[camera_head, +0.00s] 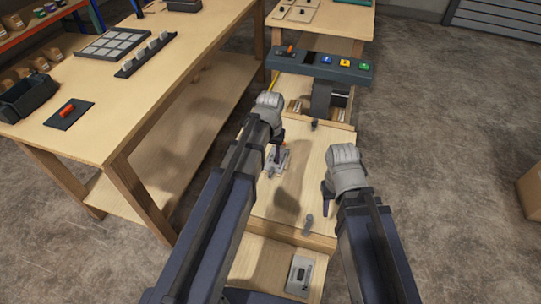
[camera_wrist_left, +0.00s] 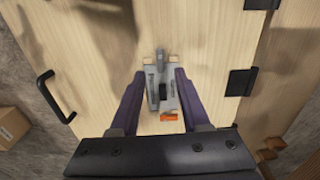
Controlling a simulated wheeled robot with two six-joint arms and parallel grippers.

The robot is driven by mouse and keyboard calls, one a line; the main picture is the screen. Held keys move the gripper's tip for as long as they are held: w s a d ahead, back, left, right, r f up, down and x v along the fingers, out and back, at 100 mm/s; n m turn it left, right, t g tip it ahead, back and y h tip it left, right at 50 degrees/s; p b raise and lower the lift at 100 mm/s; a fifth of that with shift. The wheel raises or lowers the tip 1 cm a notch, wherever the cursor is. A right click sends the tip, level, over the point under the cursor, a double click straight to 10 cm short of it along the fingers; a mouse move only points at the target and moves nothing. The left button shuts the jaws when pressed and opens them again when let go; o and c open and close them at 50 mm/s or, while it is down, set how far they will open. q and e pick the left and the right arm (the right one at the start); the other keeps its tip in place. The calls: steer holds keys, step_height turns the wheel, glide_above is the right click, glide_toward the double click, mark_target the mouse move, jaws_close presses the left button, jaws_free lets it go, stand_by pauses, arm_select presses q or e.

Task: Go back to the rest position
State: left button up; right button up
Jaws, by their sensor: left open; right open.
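My left gripper (camera_head: 275,148) is over the light wooden panel (camera_head: 303,170) in the middle of the head view. Its two dark fingers are apart in the left wrist view (camera_wrist_left: 160,75). A small grey metal fitting with an upright lever (camera_wrist_left: 161,92) shows between them; I cannot tell whether they touch it. My right gripper (camera_head: 327,192) hangs over the right edge of the panel, its fingertips pointing down, with nothing seen in it.
A dark console (camera_head: 322,67) with coloured buttons stands beyond the panel. A long workbench (camera_head: 95,130) with a black bin (camera_head: 28,97) and trays is at left. A cardboard box (camera_head: 531,190) is at far right. Grey floor (camera_head: 440,130) on the right is clear.

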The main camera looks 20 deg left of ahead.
arm_select(q)
steer(key=s+d+r+m+y+p, duration=0.1)
steer(key=s+d+r+m+p, duration=0.2)
steer(key=s+d+r+p, duration=0.3)
steer(key=s+d, duration=0.4)
steer(key=s, duration=0.4)
steer(key=shift+s+d+m, duration=0.2)
steer(key=shift+d+m, duration=0.1)
steer(key=shift+d, duration=0.05)
